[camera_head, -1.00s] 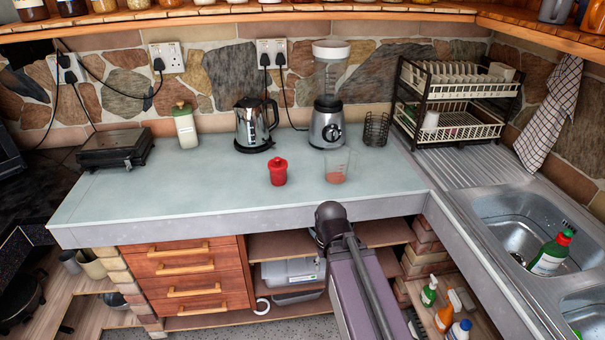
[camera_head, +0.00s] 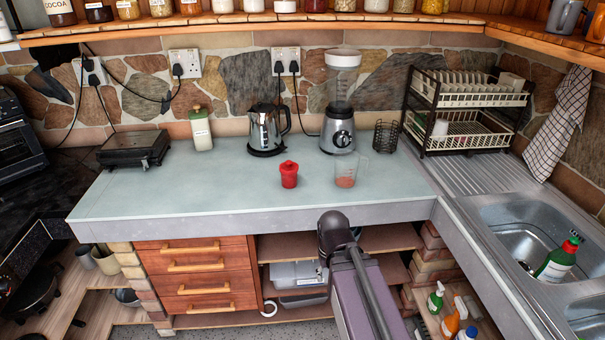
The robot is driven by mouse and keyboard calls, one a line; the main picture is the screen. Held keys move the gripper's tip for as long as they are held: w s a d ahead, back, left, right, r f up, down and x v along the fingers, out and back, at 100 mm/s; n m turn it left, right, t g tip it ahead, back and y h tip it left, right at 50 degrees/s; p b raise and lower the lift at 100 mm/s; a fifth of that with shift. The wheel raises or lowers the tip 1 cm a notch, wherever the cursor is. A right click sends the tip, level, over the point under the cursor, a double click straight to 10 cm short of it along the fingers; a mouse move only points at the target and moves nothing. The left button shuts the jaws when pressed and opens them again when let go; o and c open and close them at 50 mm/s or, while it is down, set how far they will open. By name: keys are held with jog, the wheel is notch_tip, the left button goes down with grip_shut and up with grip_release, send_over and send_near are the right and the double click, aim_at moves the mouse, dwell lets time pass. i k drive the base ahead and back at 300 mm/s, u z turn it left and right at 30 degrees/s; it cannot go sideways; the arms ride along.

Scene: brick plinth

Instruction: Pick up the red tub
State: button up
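The red tub (camera_head: 289,175) stands upright on the pale counter, a little right of the counter's middle. It is small and has a red lid with a knob. My arm shows at the bottom centre, in front of the counter's front edge and to the right of the tub. My gripper cannot be made out in this view. Nothing touches the tub.
A clear measuring jug (camera_head: 346,174) with reddish contents stands right of the tub. Behind are a kettle (camera_head: 266,131), a blender (camera_head: 338,128) and a wire holder (camera_head: 386,136). A dish rack (camera_head: 468,130) and sink (camera_head: 530,236) are at right. The counter's left front (camera_head: 170,197) is clear.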

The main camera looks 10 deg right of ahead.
aim_at(289, 182)
jog(key=u, duration=0.1)
jog(key=i, duration=0.95)
jog(key=z, duration=0.1)
